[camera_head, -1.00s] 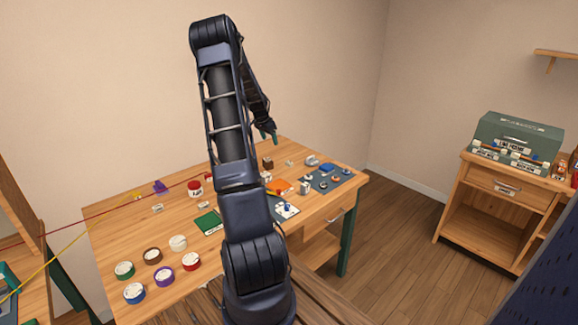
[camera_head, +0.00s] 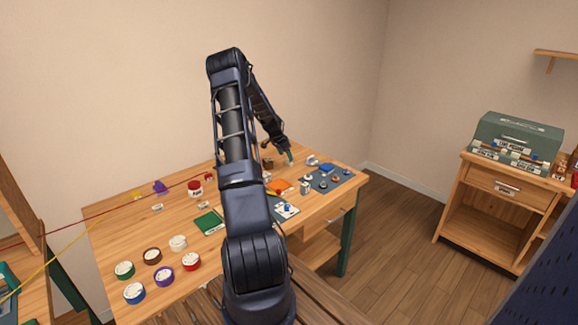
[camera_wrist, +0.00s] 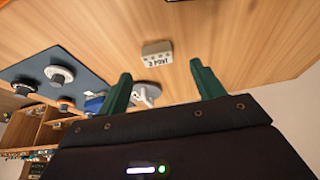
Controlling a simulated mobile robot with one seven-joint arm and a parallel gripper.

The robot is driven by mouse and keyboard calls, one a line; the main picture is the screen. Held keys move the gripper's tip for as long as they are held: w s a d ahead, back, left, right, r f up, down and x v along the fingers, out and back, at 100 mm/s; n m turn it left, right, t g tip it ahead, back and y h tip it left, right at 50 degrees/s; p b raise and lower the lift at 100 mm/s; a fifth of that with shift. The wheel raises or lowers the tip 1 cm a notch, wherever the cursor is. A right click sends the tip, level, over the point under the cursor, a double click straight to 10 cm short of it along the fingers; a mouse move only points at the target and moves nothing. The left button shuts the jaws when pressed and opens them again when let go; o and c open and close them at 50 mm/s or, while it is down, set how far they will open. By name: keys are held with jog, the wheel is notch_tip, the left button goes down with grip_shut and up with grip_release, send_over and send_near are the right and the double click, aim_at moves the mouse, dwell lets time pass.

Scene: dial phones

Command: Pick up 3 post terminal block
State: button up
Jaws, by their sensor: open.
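The 3 post terminal block is a small pale grey block (camera_wrist: 157,53) with dark holes on top and a label on its side reading "3 POST". In the wrist view it sits on the bare wooden tabletop, just beyond and between my two green fingertips. My gripper (camera_wrist: 161,70) is open and empty, with the block apart from both fingers. In the head view my gripper (camera_head: 288,157) is low over the back right of the workbench, and I cannot make out the block there.
A dark blue mat (camera_wrist: 30,70) with several round dial parts lies left of the block in the wrist view. A white part (camera_wrist: 147,93) and a blue part (camera_wrist: 95,103) are near the left finger.

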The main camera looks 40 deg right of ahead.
aim_at(289, 162)
jog(key=x, duration=0.5)
jog(key=shift+s, duration=0.1)
jog(key=c, duration=1.1)
jog(key=shift+o, duration=0.2)
jog(key=shift+r, duration=0.1)
